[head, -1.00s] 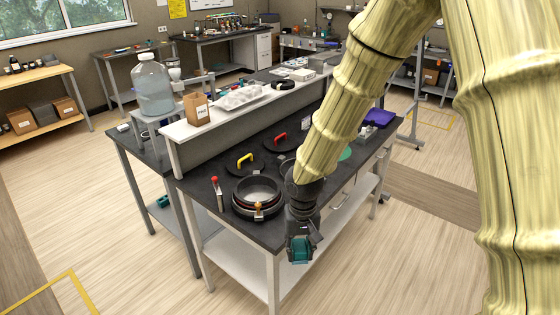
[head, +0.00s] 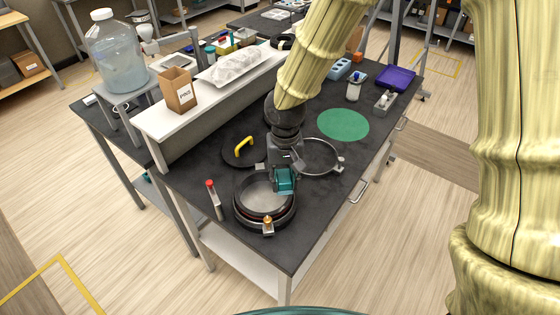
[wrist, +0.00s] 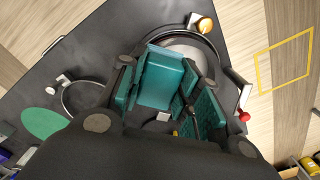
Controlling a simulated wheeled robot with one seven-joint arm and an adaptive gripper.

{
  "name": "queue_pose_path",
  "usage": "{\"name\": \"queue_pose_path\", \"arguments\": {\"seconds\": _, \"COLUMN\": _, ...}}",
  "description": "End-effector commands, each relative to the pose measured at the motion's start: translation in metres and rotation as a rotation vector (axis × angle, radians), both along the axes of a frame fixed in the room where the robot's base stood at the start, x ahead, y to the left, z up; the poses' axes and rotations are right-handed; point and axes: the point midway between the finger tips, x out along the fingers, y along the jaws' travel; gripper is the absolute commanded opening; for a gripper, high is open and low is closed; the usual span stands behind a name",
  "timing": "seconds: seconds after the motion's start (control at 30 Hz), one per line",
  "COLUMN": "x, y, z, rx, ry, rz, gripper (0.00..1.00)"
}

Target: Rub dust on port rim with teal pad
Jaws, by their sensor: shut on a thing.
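My gripper (head: 285,182) is shut on the teal pad (head: 286,179), which shows as a teal block between the fingers in the wrist view (wrist: 160,80). The pad is at the back right side of the round port, overlapping its rim (head: 240,214) in the picture; I cannot tell if they touch. The port is a dark ring with a grey metal inside and an amber-knobbed clamp (head: 268,224) at its front. In the wrist view the port (wrist: 185,45) is partly hidden behind the pad and fingers. I cannot make out the dust.
A red-tipped lever (head: 214,198) stands left of the port. A black lid with a yellow handle (head: 243,149) lies behind it. A second, open ring (head: 338,160) is to the right, with a green disc (head: 343,124) beyond. A raised shelf (head: 160,121) borders the back.

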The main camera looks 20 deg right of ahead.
Motion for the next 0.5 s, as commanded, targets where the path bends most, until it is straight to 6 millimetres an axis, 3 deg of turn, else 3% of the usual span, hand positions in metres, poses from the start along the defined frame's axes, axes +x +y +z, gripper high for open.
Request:
{"name": "queue_pose_path", "arguments": {"seconds": 0.27, "x": -0.006, "y": -0.006, "z": -0.01, "rx": -0.001, "ry": -0.002, "rz": -0.01, "gripper": 0.14}}
{"name": "queue_pose_path", "arguments": {"seconds": 0.5, "x": 0.003, "y": -0.005, "z": -0.035, "rx": 0.0, "ry": 0.006, "rz": -0.008, "gripper": 0.14}}
